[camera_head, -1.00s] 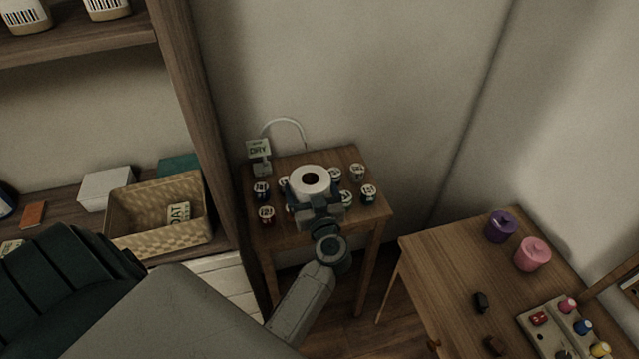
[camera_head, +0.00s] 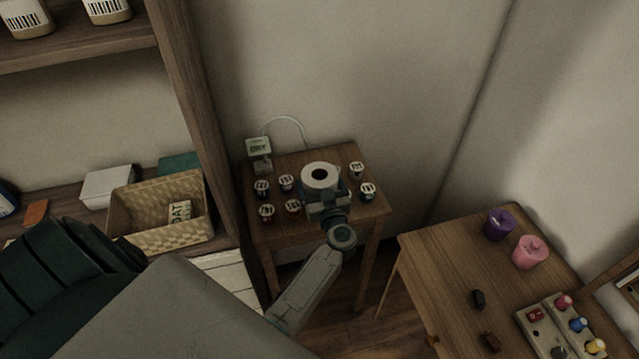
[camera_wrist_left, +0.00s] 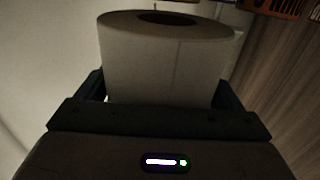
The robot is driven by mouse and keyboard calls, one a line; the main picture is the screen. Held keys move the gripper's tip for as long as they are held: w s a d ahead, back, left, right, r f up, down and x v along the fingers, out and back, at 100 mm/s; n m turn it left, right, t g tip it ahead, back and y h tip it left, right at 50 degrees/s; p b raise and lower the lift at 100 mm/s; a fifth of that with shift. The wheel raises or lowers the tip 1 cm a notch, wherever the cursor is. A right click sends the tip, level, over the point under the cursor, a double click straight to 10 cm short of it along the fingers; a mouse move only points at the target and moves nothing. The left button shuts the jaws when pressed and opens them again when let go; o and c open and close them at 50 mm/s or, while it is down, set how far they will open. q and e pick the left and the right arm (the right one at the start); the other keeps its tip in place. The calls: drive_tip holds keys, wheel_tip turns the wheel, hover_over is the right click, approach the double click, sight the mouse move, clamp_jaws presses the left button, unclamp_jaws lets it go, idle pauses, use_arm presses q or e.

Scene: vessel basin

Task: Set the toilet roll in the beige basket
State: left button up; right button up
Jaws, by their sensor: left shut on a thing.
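The white toilet roll (camera_head: 321,176) is upright in my left gripper (camera_head: 325,196), above the small wooden table among several jars. In the left wrist view the roll (camera_wrist_left: 165,65) fills the space between the fingers of my left gripper (camera_wrist_left: 160,100), which is shut on it. I cannot tell from the head view how far the roll is above the table top. My right gripper is not in view.
Several small labelled jars (camera_head: 267,212) stand on the small table (camera_head: 285,238). A sign (camera_head: 258,147) stands at its back left. A shelf post (camera_head: 200,120) rises between table and basket. A white box (camera_head: 108,186) is behind the basket. A second table (camera_head: 440,260) stands right.

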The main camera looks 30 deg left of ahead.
use_arm(q)
drive_tip(key=shift+f, duration=0.15)
drive_tip(key=shift+f, duration=0.4)
drive_tip(key=o, duration=0.8)
